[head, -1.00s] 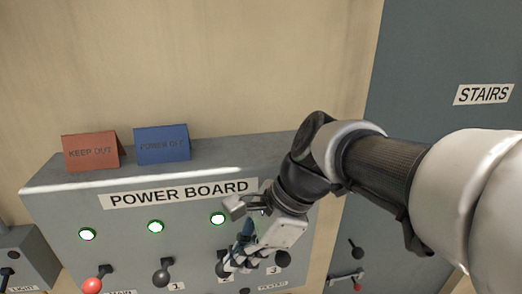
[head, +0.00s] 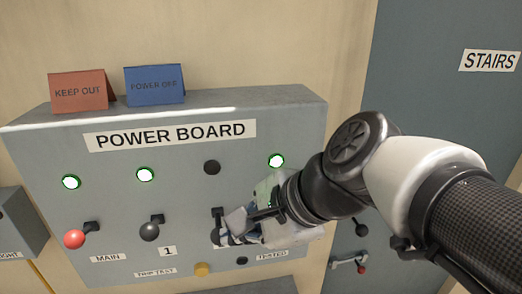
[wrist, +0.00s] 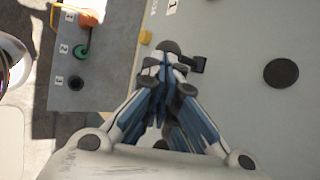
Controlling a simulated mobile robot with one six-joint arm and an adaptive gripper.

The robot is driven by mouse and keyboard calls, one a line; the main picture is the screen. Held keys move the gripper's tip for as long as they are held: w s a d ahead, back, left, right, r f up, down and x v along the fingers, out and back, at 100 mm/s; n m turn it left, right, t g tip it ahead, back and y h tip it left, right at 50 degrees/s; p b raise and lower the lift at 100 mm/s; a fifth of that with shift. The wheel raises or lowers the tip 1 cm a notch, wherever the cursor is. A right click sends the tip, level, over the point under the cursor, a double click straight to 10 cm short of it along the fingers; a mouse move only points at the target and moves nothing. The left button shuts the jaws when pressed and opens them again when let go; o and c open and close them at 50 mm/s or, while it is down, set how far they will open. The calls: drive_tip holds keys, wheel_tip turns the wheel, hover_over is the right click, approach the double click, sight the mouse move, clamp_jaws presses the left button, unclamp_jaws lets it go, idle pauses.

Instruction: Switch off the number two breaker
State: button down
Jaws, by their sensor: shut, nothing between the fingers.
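The grey power board (head: 50,150) fills the left and middle of the head view. The number two breaker lever (head: 217,214) is third from the left, with its black knob lower than its mount; its number label is hidden. The lamp above it (head: 212,168) is dark, and the dark lamp also shows in the wrist view (wrist: 281,73). My gripper (head: 222,237) is shut and empty, its fingertips right at the number two knob. In the wrist view the fingertips (wrist: 165,68) overlap the black knob (wrist: 168,46); I cannot tell whether they touch.
The red main lever (head: 74,239) and black number one lever (head: 149,231) stand left, under lit green lamps. The rightmost lamp (head: 276,160) is lit; my gripper hides its lever. A yellow button (head: 202,269) sits below. Red (head: 78,91) and blue (head: 154,84) signs stand on top.

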drive_tip(key=shift+r+t, duration=0.3)
drive_tip(key=shift+t, duration=0.3)
idle(0.3)
